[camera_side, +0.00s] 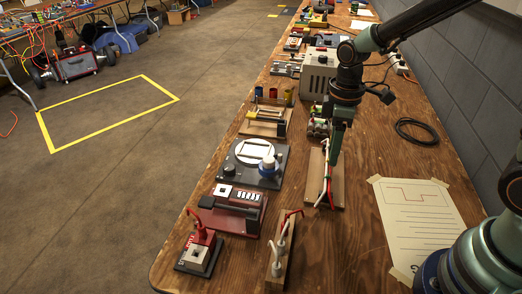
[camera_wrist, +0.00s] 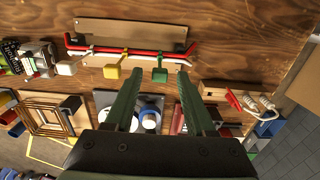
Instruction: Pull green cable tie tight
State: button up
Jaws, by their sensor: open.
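In the side view my gripper (camera_side: 334,158) points down over the board (camera_side: 339,190); the ties are hidden there.
A black turntable-like unit (camera_side: 257,178) and a red device (camera_side: 230,212) stand left of the board. A wooden block with cables (camera_side: 280,258) is nearer the front. A taped paper sheet (camera_side: 418,225) and a black cable coil (camera_side: 416,132) lie to the right, with bare wood between.

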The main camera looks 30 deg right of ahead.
notch_tip(320, 180, up, 12)
dwell(0.6)
jog(key=shift+s+r, duration=0.1)
jog(key=s+d+m+t, duration=0.3)
jog(key=s+m+t, duration=0.2)
jog(key=s+m, duration=0.2)
jog(key=shift+r+m+t, duration=0.3)
jog(key=shift+r+m, duration=0.15)
jog(key=shift+m, duration=0.55)
jog(key=shift+d, duration=0.1)
